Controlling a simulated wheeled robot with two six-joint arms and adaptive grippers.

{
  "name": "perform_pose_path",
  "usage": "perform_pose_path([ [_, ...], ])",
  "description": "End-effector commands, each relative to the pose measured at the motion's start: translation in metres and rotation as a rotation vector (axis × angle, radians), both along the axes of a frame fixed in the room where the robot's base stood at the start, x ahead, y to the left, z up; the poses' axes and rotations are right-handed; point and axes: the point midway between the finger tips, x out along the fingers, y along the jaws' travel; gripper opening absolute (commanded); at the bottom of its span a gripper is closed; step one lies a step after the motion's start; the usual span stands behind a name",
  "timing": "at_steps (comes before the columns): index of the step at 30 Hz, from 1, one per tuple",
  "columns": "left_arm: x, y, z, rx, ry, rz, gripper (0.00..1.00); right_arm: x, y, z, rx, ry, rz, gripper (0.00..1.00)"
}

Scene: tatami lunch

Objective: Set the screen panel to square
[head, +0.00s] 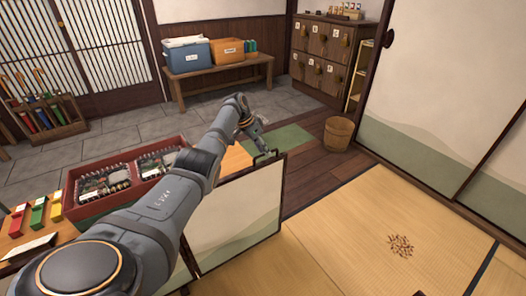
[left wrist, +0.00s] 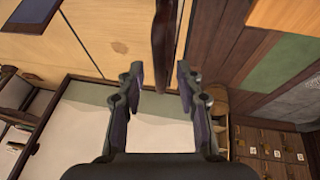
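The screen panel (head: 238,214) is a low, cream-coloured panel with a green wave and a dark frame. It stands upright at the edge of the tatami, partly hidden behind my left arm. My left gripper (head: 262,150) is at its far upper corner. In the left wrist view my left gripper (left wrist: 160,78) is open, its fingers spread on either side of a dark edge (left wrist: 163,45), apparently the panel's frame. Gaps show between that edge and both fingers. My right gripper is not in view.
A table with a red lunch box (head: 88,203) and small coloured boxes (head: 38,214) stands left of the panel. A wooden bucket (head: 338,133) stands beyond it. The tatami (head: 345,235) to the right is clear except for a brown mark.

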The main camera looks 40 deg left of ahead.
Motion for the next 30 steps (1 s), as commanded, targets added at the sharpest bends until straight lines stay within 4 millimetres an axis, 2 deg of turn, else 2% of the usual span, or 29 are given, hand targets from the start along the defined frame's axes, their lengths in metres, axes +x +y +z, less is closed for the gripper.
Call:
perform_pose_path([
  [6,0.0001,-0.0001,0.0003,0.0,0.0,0.0,0.36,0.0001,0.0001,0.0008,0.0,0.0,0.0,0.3],
  [14,0.0,0.0001,0.0003,0.0,0.0,0.0,0.0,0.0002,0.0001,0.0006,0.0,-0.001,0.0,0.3],
  [30,-0.0008,-0.0018,0.0014,0.0,0.0,-0.005,0.0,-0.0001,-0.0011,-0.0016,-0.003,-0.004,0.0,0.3],
])
